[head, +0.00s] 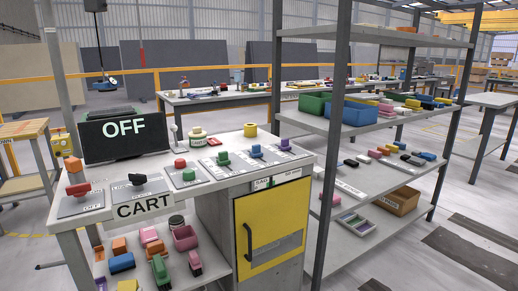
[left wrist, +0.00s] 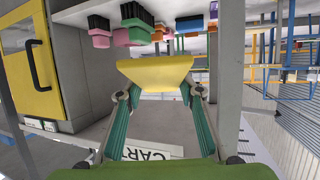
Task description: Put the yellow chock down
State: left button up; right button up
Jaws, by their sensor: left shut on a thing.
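The yellow chock (left wrist: 155,70) shows in the left wrist view as a wedge-shaped block between the fingertips of my left gripper (left wrist: 156,92). The left gripper's green-sided fingers are shut on it. The chock covers part of the scene behind it. I cannot make out the left gripper or the chock in the head view. My right gripper shows in neither view.
A cart worktop (head: 212,174) carries several knobs and an "OFF" screen (head: 124,130). Coloured blocks and brushes crowd its lower shelf, including a pink bin (head: 186,238). Beside it are a yellow cabinet door (head: 272,232) and a shelf rack (head: 328,195) with green and blue bins (head: 350,114).

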pick_arm(q)
jog(key=s+d+r+m+g+h, duration=0.5)
jog(key=s+d+r+m+h, duration=0.8)
jog(key=s+d+r+h, duration=0.1)
jog(key=shift+s+d+r+m+h, duration=0.35)
jog(key=shift+s+r, duration=0.4)
jog(key=shift+r, duration=0.45)
